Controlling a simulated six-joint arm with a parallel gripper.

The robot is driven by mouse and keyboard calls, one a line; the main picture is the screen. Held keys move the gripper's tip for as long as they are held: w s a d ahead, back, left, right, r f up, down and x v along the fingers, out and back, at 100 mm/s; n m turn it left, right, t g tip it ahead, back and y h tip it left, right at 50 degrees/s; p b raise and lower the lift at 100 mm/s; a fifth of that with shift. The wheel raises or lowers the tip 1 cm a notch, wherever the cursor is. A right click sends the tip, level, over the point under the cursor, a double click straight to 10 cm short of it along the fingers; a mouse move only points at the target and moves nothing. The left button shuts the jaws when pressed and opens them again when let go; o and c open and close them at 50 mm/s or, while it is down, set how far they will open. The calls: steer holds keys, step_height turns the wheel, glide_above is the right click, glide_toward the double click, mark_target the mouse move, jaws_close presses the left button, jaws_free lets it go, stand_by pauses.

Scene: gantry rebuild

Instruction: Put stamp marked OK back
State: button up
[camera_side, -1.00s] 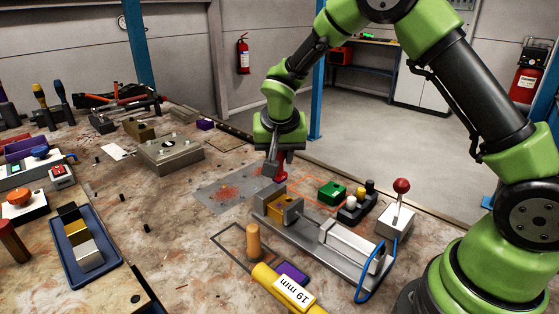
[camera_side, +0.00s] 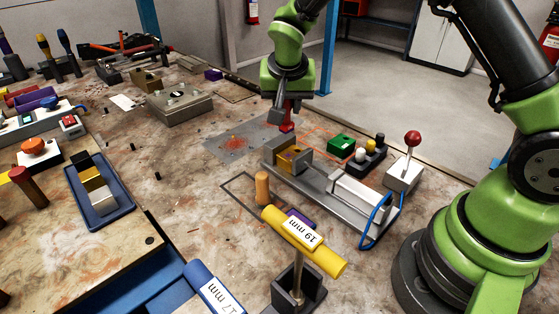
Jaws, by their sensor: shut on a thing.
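My gripper (camera_side: 287,104) points down behind the vise-like fixture, shut on a red stamp (camera_side: 287,127). The stamp hangs roughly upright between the grey mat with red smears (camera_side: 222,147) and an orange outline (camera_side: 313,133) on the table. No OK mark can be read on it. I cannot tell whether its base touches the table. A green block (camera_side: 341,143) sits to its right, by the orange outline.
The fixture (camera_side: 325,178) with a brass-coloured block stands just in front of the stamp. A button stand (camera_side: 372,153) and a red-knobbed lever box (camera_side: 404,172) are to the right. A yellow 19 mm tool (camera_side: 329,259) stands in front.

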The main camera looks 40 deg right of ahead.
steer(key=w+a+f, duration=0.2)
steer(key=w+a, duration=0.1)
steer(key=a, duration=0.8)
step_height(320, 180, down, 8)
steer(key=shift+s+d+f, duration=0.1)
steer(key=shift+f, duration=0.35)
steer(key=shift+f, duration=0.1)
steer(key=o, duration=0.8)
steer(key=v, duration=1.2)
steer(key=shift+r, duration=0.2)
